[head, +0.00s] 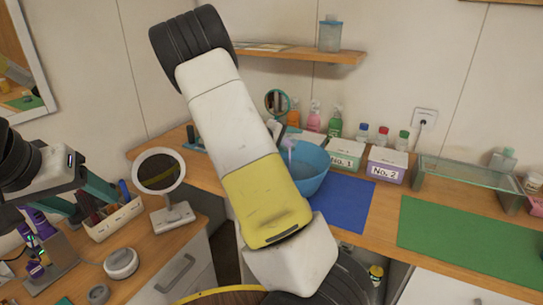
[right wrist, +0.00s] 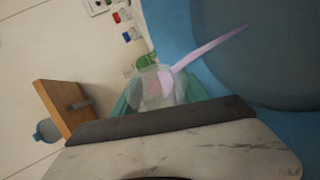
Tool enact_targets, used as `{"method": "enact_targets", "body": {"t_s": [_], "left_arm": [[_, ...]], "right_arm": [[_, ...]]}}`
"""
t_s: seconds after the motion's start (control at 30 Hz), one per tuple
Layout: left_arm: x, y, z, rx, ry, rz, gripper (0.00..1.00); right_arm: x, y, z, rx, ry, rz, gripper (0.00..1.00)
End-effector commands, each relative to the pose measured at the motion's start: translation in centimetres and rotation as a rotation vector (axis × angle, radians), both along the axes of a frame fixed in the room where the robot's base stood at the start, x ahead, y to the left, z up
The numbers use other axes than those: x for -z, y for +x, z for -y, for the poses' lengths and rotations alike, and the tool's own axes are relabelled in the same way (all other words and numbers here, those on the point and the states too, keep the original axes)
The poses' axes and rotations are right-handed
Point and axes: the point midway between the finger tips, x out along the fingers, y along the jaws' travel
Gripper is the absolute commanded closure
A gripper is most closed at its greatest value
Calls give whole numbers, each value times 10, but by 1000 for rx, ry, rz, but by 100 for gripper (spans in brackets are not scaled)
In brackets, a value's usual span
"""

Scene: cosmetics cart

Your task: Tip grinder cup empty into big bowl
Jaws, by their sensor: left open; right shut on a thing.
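The big blue bowl (head: 314,172) stands on the counter at the middle of the head view, partly hidden by my right arm; its blue wall fills the right of the right wrist view (right wrist: 290,118). The cup's contents and exact tilt cannot be told. A lilac spatula (right wrist: 212,47) reaches from behind or inside the cup across the bowl. My left gripper (head: 97,207) is open and empty at the left.
A white holder of tools (head: 115,222) lies under my left gripper, with a round mirror (head: 159,172) beside it. Labelled boxes No. 1 (head: 345,158) and No. 2 (head: 386,166) stand right of the bowl. The blue mat (head: 345,205) and green mat (head: 470,240) look bare.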

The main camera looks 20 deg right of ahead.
Motion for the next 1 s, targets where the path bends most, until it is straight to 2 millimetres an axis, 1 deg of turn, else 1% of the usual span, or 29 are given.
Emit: {"method": "enact_targets", "body": {"t_s": [0.2,0.53,0.73,0.83,0.9,0.97,1.0], "left_arm": [[0,0,0,0,0,0,39],[0,0,0,0,0,0,39],[0,0,0,0,0,0,39],[0,0,0,0,0,0,39],[0,0,0,0,0,0,39],[0,0,0,0,0,0,39],[0,0,0,0,0,0,39]], "right_arm": [[-4,-2,0,0,-11,120,97],[-6,-3,0,1,-17,202,97],[-9,-5,0,0,-25,300,97],[-18,-7,0,1,-28,368,97],[-16,-5,0,2,-28,355,97],[-8,-3,0,1,-24,289,97],[-9,-2,0,2,-19,240,97]]}}
